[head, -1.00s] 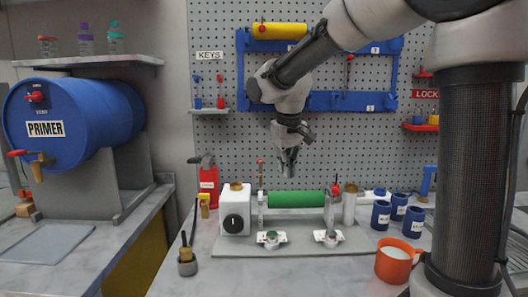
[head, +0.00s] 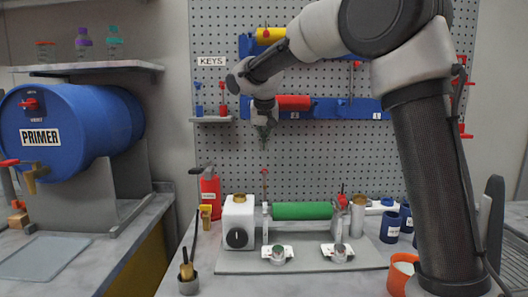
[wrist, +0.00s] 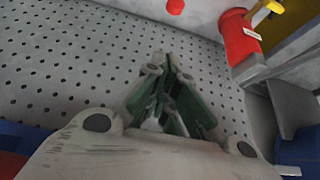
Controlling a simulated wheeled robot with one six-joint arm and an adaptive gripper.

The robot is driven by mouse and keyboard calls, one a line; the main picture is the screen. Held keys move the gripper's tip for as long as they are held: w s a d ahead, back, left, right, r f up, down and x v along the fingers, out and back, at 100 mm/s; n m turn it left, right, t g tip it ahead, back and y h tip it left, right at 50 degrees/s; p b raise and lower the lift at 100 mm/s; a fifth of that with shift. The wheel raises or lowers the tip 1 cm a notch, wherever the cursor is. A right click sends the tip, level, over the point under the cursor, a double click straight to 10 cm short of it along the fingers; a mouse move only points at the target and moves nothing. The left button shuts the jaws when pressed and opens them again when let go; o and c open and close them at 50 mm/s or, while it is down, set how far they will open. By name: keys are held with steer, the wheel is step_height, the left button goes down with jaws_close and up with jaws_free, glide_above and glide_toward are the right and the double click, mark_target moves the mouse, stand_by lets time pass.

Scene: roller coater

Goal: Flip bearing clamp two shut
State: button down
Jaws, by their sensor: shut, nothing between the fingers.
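The roller coater has a green roller (head: 302,211) lying across two upright supports on a grey base (head: 300,266). At the left support stands a thin upright lever with a red tip (head: 264,172). At the right support a red-topped clamp part (head: 342,200) sits by the roller end. I cannot read which clamp is number two. My gripper (head: 264,142) hangs empty, pointing down, above the left lever and clear of it, in front of the pegboard. In the wrist view its green-grey fingers (wrist: 172,108) are shut. A small red knob (wrist: 175,6) shows ahead of them there.
Blue cups (head: 390,226) and an orange mug (head: 399,275) are at right, by my arm.

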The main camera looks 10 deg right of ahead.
step_height(320, 180, down, 7)
steer(key=shift+w, duration=0.15)
stand_by(0.5)
stand_by(0.4)
